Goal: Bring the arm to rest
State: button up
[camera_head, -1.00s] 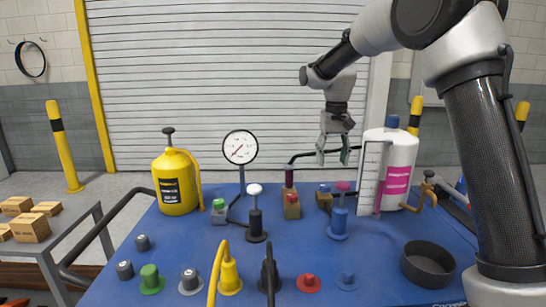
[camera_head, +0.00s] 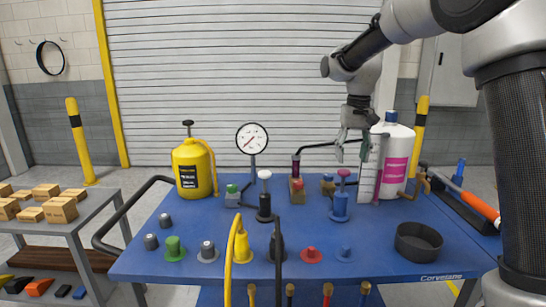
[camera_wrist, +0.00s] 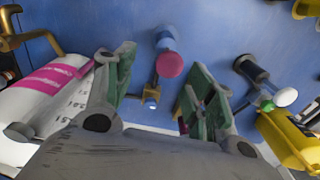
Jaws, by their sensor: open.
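My gripper (camera_head: 352,150) hangs from my arm above the back right of the blue bench, fingers pointing down. It is open and empty. In the wrist view its green-padded fingers (camera_wrist: 160,95) stand apart, with a blue fitting with a magenta knob (camera_wrist: 168,62) visible between and beyond them. In the head view that blue fitting (camera_head: 340,205) stands on the bench below the gripper. The white bottle with a magenta label (camera_head: 396,165) stands just right of the gripper; whether they touch cannot be told.
The blue bench (camera_head: 190,268) carries a yellow canister (camera_head: 192,170), a gauge (camera_head: 252,138), a white-topped plunger (camera_head: 264,195), a black bowl (camera_head: 417,243) and several small caps. A cart with boxes (camera_head: 85,235) stands at left.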

jog(key=s+d+r+t, duration=0.1)
jog(key=s+d+r, duration=0.4)
jog(key=s, duration=0.4)
jog(key=s+d+f+t, duration=0.1)
jog(key=s+d, duration=0.3)
jog(key=s, duration=0.8)
jog(key=s+d+f+t, duration=0.2)
jog(key=s+d, duration=0.2)
jog(key=s, duration=0.8)
jog(key=shift+s+d+f, duration=0.15)
jog(key=shift+f, duration=0.2)
